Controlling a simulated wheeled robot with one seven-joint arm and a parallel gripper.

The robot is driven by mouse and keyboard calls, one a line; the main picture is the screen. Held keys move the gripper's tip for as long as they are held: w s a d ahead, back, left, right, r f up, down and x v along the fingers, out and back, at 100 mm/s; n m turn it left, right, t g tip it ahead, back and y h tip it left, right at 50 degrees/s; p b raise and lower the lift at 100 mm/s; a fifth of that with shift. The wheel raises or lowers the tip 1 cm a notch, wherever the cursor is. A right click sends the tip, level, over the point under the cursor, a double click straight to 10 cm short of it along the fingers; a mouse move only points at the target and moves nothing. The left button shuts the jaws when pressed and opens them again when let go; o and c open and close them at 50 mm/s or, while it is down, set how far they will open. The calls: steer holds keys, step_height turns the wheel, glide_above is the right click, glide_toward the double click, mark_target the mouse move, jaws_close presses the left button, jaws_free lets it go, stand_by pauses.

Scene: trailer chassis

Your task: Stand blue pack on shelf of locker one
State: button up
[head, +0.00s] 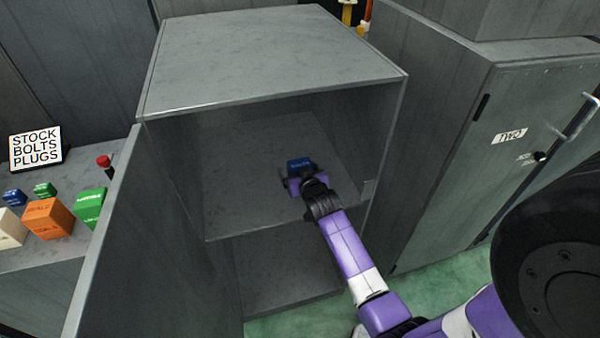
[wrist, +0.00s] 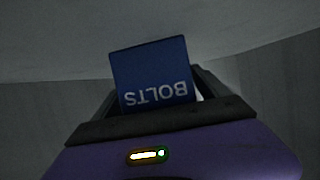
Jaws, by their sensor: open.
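The blue pack (head: 300,163) is inside the open locker (head: 270,60), at its middle shelf (head: 235,205). In the wrist view the blue pack (wrist: 152,75) shows the word BOLTS upside down, and it stands between the fingers. My gripper (head: 300,175) reaches into the locker over the shelf, and its jaws (wrist: 160,105) are open around the pack. The pack's underside is hidden, so I cannot tell for certain that it rests on the shelf.
The locker's door (head: 120,240) stands open at the left. A closed locker marked TWO (head: 450,150) stands at the right. At the left, a bench holds an orange block (head: 48,218), green and blue blocks, and a STOCK BOLTS PLUGS sign (head: 36,148). The shelf around the pack looks clear.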

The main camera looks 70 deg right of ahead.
steer(key=v, duration=1.1)
steer(key=shift+s+a+r, duration=0.15)
steer(key=shift+r, duration=0.1)
steer(key=s+a+n+t+y, duration=0.3)
steer(key=a+n, duration=0.1)
steer(key=a, duration=1.1)
steer(key=s+a+r+n+t+y, duration=0.1)
steer(key=s+a+r+n+y, duration=0.2)
steer(key=s+a+r, duration=0.2)
steer(key=s+a+r+n+t+y, duration=0.2)
steer(key=s+a+r, duration=0.4)
steer(key=a, duration=0.8)
steer(key=s+n+y, duration=0.1)
steer(key=s+y, duration=0.1)
steer(key=s, duration=0.1)
steer(key=shift+s+a+r, duration=0.15)
steer(key=shift+s+a, duration=0.05)
steer(key=shift+s, duration=0.1)
